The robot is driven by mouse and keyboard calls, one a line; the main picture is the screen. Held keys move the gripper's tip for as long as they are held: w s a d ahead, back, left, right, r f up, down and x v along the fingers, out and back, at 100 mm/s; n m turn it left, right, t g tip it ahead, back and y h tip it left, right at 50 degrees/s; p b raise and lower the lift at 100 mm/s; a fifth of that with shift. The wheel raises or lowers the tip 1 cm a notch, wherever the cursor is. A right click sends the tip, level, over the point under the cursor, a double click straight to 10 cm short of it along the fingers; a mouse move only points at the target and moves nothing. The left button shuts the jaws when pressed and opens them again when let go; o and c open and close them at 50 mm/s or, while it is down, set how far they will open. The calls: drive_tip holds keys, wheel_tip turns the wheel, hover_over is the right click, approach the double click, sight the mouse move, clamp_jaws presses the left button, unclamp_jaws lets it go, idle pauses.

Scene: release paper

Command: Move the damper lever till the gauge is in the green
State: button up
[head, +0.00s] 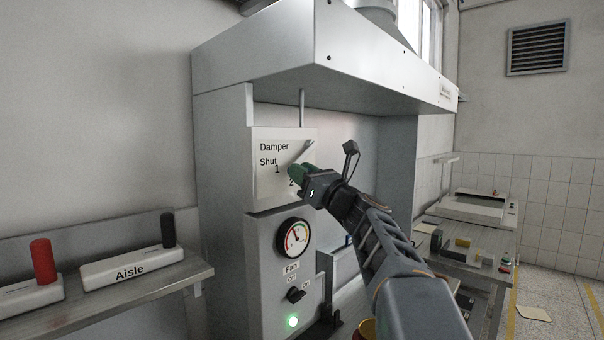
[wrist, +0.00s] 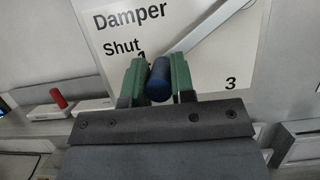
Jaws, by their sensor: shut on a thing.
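The damper lever (head: 307,148) is a grey bar across a white plate (head: 264,186) marked "Damper", "Shut", 1 and 2. In the wrist view the bar (wrist: 222,28) slopes from upper right down to a blue knob (wrist: 159,84). My gripper (head: 299,172) is shut on this knob, with one green finger on each side, just below the 1. A 3 shows at lower right of the plate in the wrist view. The round gauge (head: 292,237) below has a coloured rim with green and red. Its needle points upward, but its exact zone is too small to tell.
A fan switch (head: 297,295) and a lit green lamp (head: 292,321) are below the gauge. The hood (head: 300,50) overhangs the plate. A shelf at left holds an "Aisle" block (head: 132,267) and a red-handled block (head: 41,262). A bench (head: 470,262) stands at right.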

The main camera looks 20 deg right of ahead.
clamp_jaws()
drive_tip(key=shift+d+f+n+b, duration=0.25)
drive_tip(key=shift+f+n+b, duration=0.2)
drive_tip(key=shift+b, duration=0.3)
drive_tip(key=shift+w+d+f+n+g+y+b, duration=0.15)
drive_tip(key=shift+n+g+y+b, duration=0.15)
drive_tip(key=shift+n+y, duration=0.2)
drive_tip(key=shift+w+d+f+n+g+y+b, duration=0.1)
drive_tip(key=shift+d+f+n+g+y+b, duration=0.1)
drive_tip(key=shift+n+y+b, duration=0.3)
drive_tip(key=o, duration=0.8)
unclamp_jaws()
drive_tip(key=shift+h, duration=0.3)
